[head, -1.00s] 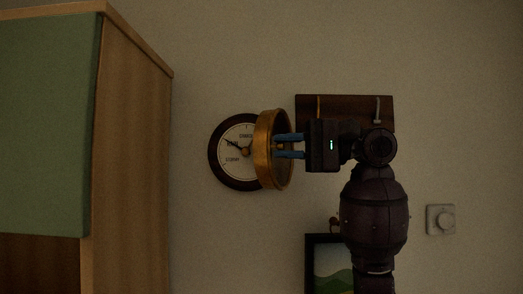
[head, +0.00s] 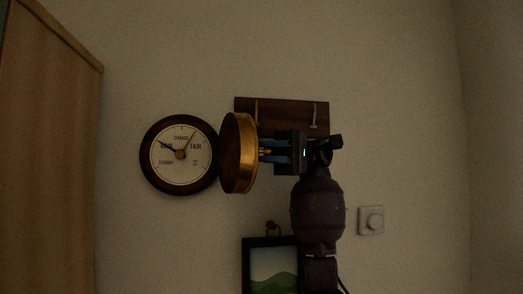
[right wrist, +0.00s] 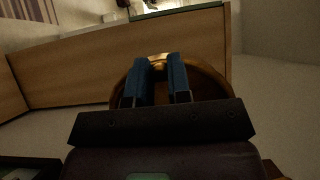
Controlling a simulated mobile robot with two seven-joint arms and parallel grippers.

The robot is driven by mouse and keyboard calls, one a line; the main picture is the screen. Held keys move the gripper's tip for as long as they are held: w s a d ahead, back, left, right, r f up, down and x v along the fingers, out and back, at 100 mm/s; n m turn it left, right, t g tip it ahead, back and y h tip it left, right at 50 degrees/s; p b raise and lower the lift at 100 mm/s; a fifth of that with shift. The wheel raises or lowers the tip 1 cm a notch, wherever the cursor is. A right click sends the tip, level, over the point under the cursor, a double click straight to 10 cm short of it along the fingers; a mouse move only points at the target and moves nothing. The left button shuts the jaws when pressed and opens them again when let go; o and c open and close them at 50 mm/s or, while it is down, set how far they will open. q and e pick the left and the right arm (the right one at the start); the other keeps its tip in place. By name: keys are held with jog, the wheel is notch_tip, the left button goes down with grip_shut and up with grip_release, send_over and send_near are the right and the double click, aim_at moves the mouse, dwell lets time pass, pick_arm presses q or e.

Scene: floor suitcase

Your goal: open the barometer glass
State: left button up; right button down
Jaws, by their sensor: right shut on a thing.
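The barometer (head: 181,184) hangs on the wall with a dark round rim and a white dial, now fully uncovered in the head view. Its brass-rimmed glass (head: 240,153) is swung out to the right, standing nearly edge-on to the wall. My right gripper (head: 264,155) is at the glass's outer right side, its blue fingers shut on a small brass knob (head: 265,151). My left gripper is not in view.
A dark wooden hook board (head: 285,108) is on the wall just behind and above my right gripper. A wooden cabinet (head: 50,130) stands at left.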

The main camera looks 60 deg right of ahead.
jog(key=shift+d+g, duration=0.2)
jog(key=shift+g, duration=0.1)
jog(key=c, duration=1.1)
grip_release()
jog(key=shift+o, duration=0.2)
jog(key=shift+r, duration=0.1)
